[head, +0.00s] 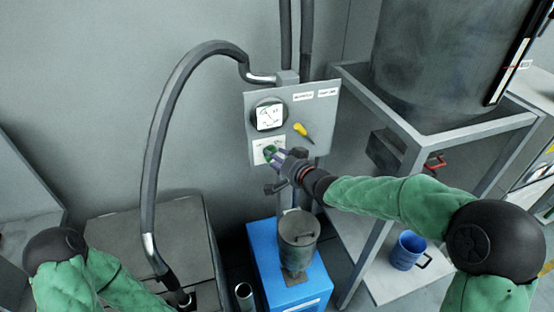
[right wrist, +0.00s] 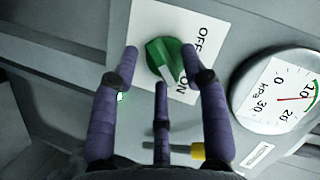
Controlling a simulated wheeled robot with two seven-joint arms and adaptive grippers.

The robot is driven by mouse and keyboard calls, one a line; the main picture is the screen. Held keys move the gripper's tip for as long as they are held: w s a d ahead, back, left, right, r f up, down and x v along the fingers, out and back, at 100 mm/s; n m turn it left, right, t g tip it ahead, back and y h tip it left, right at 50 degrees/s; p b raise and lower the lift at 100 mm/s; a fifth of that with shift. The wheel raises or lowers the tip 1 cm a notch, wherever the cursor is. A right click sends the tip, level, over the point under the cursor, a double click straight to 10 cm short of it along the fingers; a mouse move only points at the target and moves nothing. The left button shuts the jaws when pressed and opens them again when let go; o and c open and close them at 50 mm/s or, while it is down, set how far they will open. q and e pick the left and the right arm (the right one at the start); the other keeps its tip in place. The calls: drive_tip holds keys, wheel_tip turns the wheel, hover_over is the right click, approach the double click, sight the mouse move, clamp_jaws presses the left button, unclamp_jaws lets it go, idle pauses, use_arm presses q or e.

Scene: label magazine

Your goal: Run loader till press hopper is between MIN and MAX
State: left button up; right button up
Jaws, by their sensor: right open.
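A green knob (head: 270,152) sits on a white OFF/ON plate on the grey control panel. In the right wrist view the knob (right wrist: 165,58) has its pale pointer turned toward the ON mark. My right gripper (head: 280,159) is open at the knob, its fingers (right wrist: 166,68) spread on either side of it; contact cannot be told. A round gauge (head: 269,116) has its red needle between 10 and 20 in the wrist view (right wrist: 285,95). The large dark hopper (head: 435,60) stands at upper right, with a sight strip (head: 510,62) on its side. My left gripper is out of view.
A grey canister (head: 298,238) stands on a blue base (head: 268,265) below the panel. A hose (head: 155,150) arches down at left. A blue mug (head: 408,250) sits on the frame's lower shelf.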

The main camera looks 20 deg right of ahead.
drive_tip(key=shift+d, duration=0.1)
clamp_jaws()
